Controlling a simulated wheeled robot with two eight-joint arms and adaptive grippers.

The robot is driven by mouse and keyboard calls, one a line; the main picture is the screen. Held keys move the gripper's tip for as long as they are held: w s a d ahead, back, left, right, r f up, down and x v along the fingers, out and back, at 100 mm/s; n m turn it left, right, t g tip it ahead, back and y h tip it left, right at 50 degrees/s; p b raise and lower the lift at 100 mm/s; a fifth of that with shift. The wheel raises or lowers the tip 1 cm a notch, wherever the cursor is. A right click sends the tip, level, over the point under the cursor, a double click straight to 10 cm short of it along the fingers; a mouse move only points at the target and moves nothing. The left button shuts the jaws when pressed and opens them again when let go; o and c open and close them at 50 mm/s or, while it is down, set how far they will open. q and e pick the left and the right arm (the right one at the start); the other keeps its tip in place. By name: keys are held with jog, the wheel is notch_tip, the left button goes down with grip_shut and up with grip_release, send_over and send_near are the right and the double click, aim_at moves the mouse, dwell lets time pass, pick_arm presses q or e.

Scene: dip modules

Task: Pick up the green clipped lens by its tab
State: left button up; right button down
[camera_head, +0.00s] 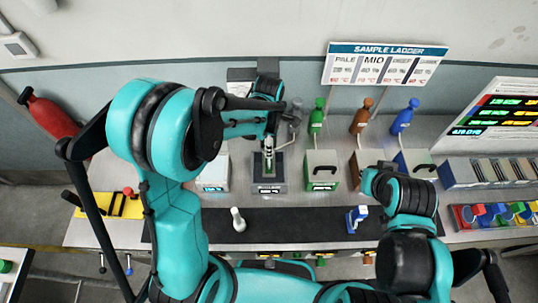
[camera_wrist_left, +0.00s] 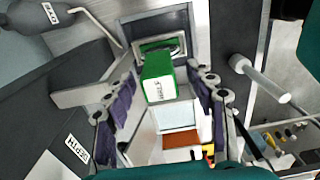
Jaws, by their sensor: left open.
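A green block with a white label (camera_wrist_left: 158,82), seemingly the green clipped lens, sits at a metal-framed slot in the left wrist view. Its lettering is too small to read surely, and I cannot tell the tab from the rest. In the head view, only a bit of green shows at the dark station (camera_head: 268,187) below my left gripper (camera_head: 268,146). In the left wrist view my left gripper (camera_wrist_left: 163,95) is open, with one purple-padded finger on each side of the green block and gaps between. My right gripper is not visible; only right arm links show.
A green-fronted box (camera_head: 321,171) stands right of the station. A white peg-like piece (camera_head: 238,219) and a blue-and-white piece (camera_head: 357,218) are on the dark mat (camera_head: 290,227). Green, brown and blue bottles (camera_head: 361,115) stand behind. A grey bottle (camera_wrist_left: 45,18) shows in the left wrist view.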

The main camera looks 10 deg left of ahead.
pick_arm(q)
notch_tip(320, 180, down, 5)
jog(key=shift+r, duration=0.2)
grip_shut()
jog(key=shift+r, duration=0.1)
